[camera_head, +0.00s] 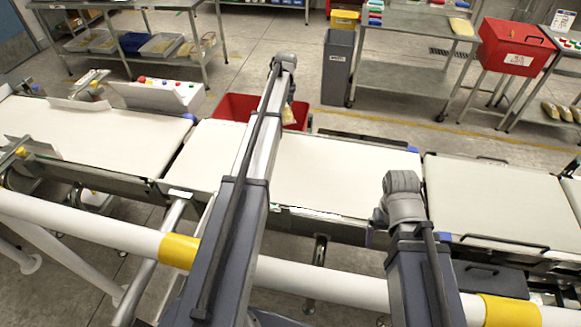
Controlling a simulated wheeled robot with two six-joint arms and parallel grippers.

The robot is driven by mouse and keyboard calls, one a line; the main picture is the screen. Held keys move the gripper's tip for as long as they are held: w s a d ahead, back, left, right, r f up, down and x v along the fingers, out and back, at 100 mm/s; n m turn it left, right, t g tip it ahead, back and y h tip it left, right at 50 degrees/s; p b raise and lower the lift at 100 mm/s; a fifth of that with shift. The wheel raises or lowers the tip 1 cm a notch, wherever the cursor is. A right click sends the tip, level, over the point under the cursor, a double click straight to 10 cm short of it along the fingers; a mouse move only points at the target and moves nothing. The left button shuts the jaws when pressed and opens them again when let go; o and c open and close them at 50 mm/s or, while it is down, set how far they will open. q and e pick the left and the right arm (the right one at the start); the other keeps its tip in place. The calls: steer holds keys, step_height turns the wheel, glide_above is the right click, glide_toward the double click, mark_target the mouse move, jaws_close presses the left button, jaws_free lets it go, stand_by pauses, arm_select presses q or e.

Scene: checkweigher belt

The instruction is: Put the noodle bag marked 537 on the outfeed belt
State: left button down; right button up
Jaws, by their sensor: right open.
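A pale yellowish bag (289,116) shows partly at the red bin (236,104) behind the middle belt; any number on it is too small to read. The belt line has a left belt (85,130), a middle belt (335,172) and a right belt (505,200), all bare where visible. No marking tells which is the outfeed belt. My left arm reaches across the middle belt toward the red bin, and its gripper is hidden behind the arm. My right gripper (380,217) is small and mostly covered by its arm, open, near the front edge of the middle belt.
A white panel with coloured buttons (160,96) stands behind the left belt. A grey waste bin (337,68), a red box on legs (514,48) and metal shelves are farther back. More bags (566,114) lie on the right shelf. White rails with yellow bands run in front.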

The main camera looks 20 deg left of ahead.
arm_select(q)
steer(key=s+d+m, duration=0.1)
steer(key=d+m, duration=0.3)
steer(key=d, duration=2)
arm_select(e)
steer(key=shift+o, duration=0.6)
arm_select(q)
steer(key=m+t+h, duration=0.1)
steer(key=m, duration=0.2)
glide_above(378, 173)
steer(key=shift+s+d+r, duration=0.1)
steer(key=shift+s, duration=0.3)
step_height(378, 173, down, 10)
steer(key=b, duration=1)
arm_select(e)
step_height(378, 173, down, 10)
arm_select(q)
jaws_free()
arm_select(e)
steer(key=shift+f, duration=0.1)
